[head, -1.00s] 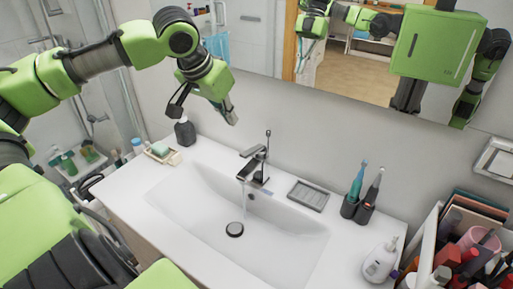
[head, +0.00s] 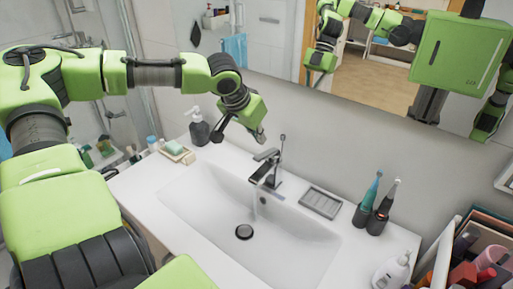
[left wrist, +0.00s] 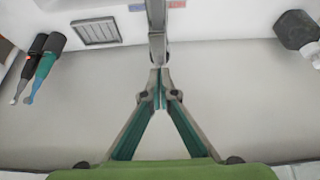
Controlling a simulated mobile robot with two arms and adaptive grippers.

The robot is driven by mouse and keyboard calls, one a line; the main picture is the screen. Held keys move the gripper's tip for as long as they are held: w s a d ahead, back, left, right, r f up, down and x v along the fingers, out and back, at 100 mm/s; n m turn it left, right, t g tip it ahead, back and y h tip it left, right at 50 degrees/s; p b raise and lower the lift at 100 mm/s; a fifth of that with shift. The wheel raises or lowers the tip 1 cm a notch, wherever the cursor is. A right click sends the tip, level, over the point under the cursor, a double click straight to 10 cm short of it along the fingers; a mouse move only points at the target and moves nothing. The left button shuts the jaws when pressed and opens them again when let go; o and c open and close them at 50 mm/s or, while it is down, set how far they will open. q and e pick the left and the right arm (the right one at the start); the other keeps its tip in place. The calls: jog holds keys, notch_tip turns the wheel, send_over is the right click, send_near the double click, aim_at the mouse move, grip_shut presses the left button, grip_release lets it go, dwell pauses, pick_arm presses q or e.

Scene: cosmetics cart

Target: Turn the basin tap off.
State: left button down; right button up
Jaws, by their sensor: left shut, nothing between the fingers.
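The chrome basin tap (head: 266,172) stands at the back edge of the white basin (head: 190,205), its lever on top. A faint thin stream seems to fall from its spout toward the drain. In the left wrist view a grey metal part of the tap (left wrist: 157,22) hangs straight ahead, between red and blue marks. My left gripper (head: 261,137) is shut and empty, just above and behind the tap lever in the head view. In the left wrist view its fingertips (left wrist: 158,78) meet close to the tap; whether they touch it I cannot tell. My right gripper is not in view.
A dark soap dispenser (head: 199,130) and a soap on a dish (head: 177,151) stand left of the tap. A grey ridged tray (head: 320,202) and two toothbrushes in holders (head: 376,212) stand right. A white bottle (head: 392,270) is at the front right. A mirror (head: 290,50) hangs behind.

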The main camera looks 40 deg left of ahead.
aim_at(261, 155)
pick_arm(q)
jog(key=shift+s+f+p, duration=0.2)
jog(key=shift+f, duration=0.45)
jog(key=shift+s+f+p, duration=0.15)
jog(key=shift+s+f, duration=0.05)
jog(key=shift+f, duration=0.8)
jog(key=shift+s+f, duration=0.2)
jog(key=shift+f, duration=0.05)
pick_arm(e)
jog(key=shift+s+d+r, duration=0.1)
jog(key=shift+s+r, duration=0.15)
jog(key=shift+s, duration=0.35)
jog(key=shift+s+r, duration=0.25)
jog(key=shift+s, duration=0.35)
pick_arm(q)
jog(key=shift+d, duration=0.1)
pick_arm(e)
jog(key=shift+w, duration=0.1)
